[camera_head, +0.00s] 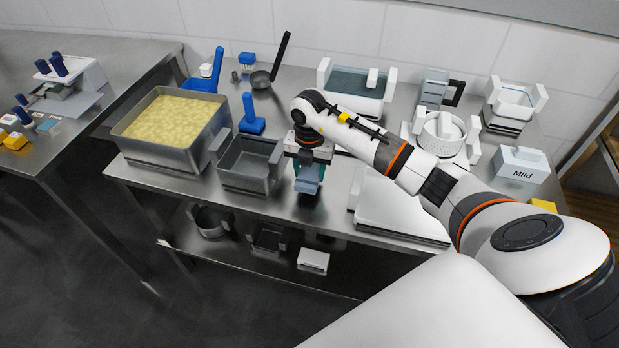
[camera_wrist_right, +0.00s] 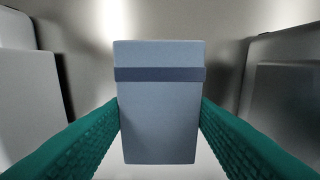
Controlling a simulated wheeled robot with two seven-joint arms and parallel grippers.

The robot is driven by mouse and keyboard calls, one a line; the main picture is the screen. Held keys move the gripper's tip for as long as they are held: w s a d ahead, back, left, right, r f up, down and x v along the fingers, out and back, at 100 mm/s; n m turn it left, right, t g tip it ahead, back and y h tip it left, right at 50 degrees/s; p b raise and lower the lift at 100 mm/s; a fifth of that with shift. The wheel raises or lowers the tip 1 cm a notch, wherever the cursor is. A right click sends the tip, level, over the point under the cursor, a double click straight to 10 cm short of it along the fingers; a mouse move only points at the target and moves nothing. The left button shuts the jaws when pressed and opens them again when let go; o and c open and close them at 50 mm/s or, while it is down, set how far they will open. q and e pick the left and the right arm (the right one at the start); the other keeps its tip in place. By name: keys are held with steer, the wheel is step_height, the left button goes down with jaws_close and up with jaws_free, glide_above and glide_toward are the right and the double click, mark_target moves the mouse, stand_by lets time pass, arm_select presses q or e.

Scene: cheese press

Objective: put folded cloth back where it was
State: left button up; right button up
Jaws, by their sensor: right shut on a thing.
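The folded cloth (camera_wrist_right: 158,115) is a light blue-grey block with a darker blue band near its far end. In the right wrist view it sits between the two green fingers of my right gripper (camera_wrist_right: 159,128), which touch its sides. In the head view the cloth (camera_head: 308,181) shows below my right gripper (camera_head: 309,168), over the steel table (camera_head: 285,205) between the grey metal bin and the white board. I cannot tell whether the cloth touches the table. My left gripper is not in view.
The empty grey bin (camera_head: 243,178) stands close left of the gripper, and the white board (camera_head: 398,212) lies close right. A vat of yellow curd (camera_head: 150,152) is farther left.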

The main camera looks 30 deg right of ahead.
mark_target(310, 174)
step_height(310, 174, down, 3)
steer(key=shift+f, duration=0.15)
steer(key=shift+f, duration=0.15)
steer(key=o, duration=1)
steer(key=shift+r, duration=0.25)
step_height(310, 174, up, 12)
steer(key=shift+f, duration=0.1)
